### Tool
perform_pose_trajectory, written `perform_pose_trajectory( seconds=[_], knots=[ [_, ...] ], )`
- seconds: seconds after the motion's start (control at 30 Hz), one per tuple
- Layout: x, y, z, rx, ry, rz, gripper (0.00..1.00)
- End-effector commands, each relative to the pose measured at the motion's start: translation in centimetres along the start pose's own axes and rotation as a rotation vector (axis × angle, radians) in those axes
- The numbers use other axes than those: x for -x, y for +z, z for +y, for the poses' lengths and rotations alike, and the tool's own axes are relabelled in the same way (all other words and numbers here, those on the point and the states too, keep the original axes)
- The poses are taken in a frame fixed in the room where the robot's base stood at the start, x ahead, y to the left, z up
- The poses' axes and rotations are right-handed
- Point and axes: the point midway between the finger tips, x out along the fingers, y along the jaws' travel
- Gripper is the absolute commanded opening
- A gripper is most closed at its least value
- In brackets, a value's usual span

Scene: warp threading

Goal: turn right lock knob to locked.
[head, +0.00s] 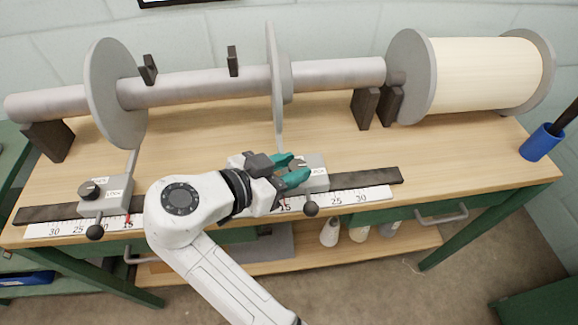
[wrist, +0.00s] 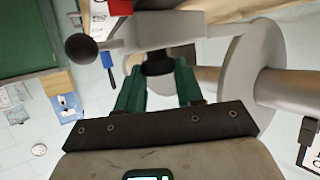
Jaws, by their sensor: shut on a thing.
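The right carriage is a grey block (head: 317,180) on the dark rail at the front of the bench, with a white label partly showing. My gripper (head: 297,168) reaches it from the left, its teal fingers at the block's top. In the wrist view, the dark right lock knob (wrist: 158,66) sits between the fingertips of my gripper (wrist: 159,76), which are shut on it. The knob's pointer and most of its label are hidden, so I cannot tell its setting. A black ball handle (head: 311,209) sticks out at the block's front; it also shows in the wrist view (wrist: 81,47).
The left carriage (head: 105,196) has its own black knob (head: 89,190) and ball handle. A grey shaft (head: 200,88) with large discs (head: 115,92) stands behind. A cream warp spool (head: 485,73) is at back right, a blue cup (head: 542,142) at the right edge.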

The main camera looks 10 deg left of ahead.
Motion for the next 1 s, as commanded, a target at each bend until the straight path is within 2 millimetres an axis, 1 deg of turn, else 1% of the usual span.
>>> perform_pose_trajectory(
  seconds=[0.03, 0.2, 0.3, 0.5, 0.6, 0.67, 0.77, 0.9, 1.0],
  knots=[
    [-0.2, 0.3, 0.1, 0.004, 0.003, -0.005, 0.38],
    [-0.1, 0.2, 0.1, 0.003, 0.002, -0.003, 0.55],
    [-0.1, 0.1, 0.1, 0.002, 0.001, -0.002, 0.62],
    [0.0, 0.1, 0.0, 0.001, 0.000, -0.001, 0.62],
    [0.4, 0.1, 0.0, 0.001, -0.001, -0.001, 0.62],
    [1.0, 0.0, 0.0, 0.001, -0.001, -0.001, 0.62],
    [2.6, 0.0, -0.1, 0.001, -0.004, 0.000, 0.62],
    [5.6, 0.1, -0.1, 0.001, -0.004, -0.001, 0.62],
    [7.3, -0.1, -0.1, 0.003, -0.004, -0.002, 0.62]
  ],
)
